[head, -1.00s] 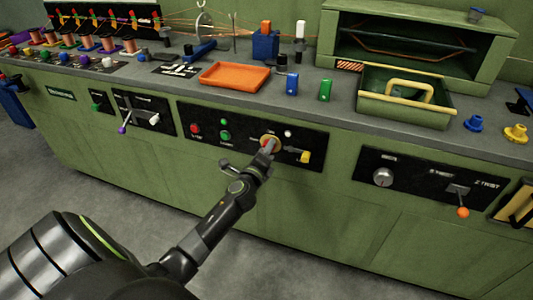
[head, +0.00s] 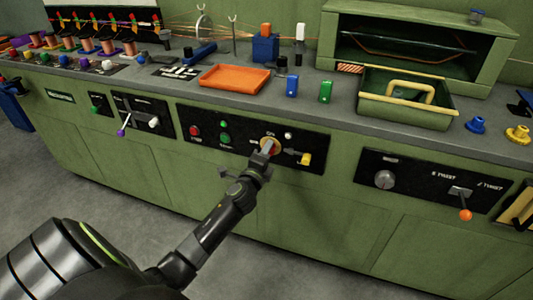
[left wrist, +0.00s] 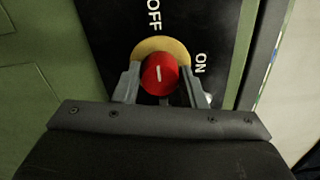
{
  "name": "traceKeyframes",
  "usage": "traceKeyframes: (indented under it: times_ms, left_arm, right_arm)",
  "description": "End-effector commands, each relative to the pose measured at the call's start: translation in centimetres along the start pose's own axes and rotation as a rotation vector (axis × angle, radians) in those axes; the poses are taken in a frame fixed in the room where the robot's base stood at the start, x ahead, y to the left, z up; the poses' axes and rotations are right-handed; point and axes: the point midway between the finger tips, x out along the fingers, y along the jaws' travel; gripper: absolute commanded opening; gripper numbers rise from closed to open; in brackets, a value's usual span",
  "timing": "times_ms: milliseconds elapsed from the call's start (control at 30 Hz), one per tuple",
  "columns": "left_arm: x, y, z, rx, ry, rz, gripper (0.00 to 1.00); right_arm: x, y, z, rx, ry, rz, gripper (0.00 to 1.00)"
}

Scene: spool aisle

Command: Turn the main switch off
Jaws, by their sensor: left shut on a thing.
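The main switch is a round red knob (left wrist: 160,73) with a white mark, on a yellow disc (left wrist: 160,47) set in a black panel. In the left wrist view the OFF label is above the knob and the ON label to its right. The white mark stands nearly upright, roughly in line with OFF. My left gripper (left wrist: 160,83) is shut on the knob, one finger on each side. In the head view the yellow disc (head: 270,141) shows around my left gripper (head: 266,149), which hides most of the knob. My right gripper is not in view.
On the same panel are red (head: 194,131) and green (head: 224,124) buttons and a yellow handle (head: 305,159). A grey dial (head: 384,179) and an orange-tipped lever (head: 465,214) are further right. The bench top above holds an orange tray (head: 234,79) and a green bin (head: 405,107).

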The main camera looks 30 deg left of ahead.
Motion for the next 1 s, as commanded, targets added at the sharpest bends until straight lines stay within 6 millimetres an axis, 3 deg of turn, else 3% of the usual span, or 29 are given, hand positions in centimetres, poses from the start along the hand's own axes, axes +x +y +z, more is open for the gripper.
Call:
traceKeyframes:
  times_ms: [33, 67, 233, 500, 667, 1000]
  left_arm:
    - [0.0, 0.1, 0.0, -0.004, 0.000, 0.003, 0.15]
    - [0.0, 0.1, 0.0, -0.004, 0.000, 0.003, 0.39]
    - [0.0, 0.1, 0.0, -0.002, 0.000, 0.002, 0.59]
    - [-0.1, 0.0, 0.0, -0.001, 0.000, 0.001, 0.59]
    - [-1.2, 0.1, 0.0, -0.001, 0.000, 0.002, 0.59]
    - [-7.9, 0.1, 0.0, -0.002, -0.001, 0.004, 0.59]
  right_arm:
    - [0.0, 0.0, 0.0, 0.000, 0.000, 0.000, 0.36]
    - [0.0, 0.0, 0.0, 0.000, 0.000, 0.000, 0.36]
    - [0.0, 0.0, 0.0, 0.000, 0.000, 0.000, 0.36]
    - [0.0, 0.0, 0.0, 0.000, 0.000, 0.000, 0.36]
    - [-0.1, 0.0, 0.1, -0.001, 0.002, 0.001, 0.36]
    - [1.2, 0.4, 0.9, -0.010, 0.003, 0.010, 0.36]
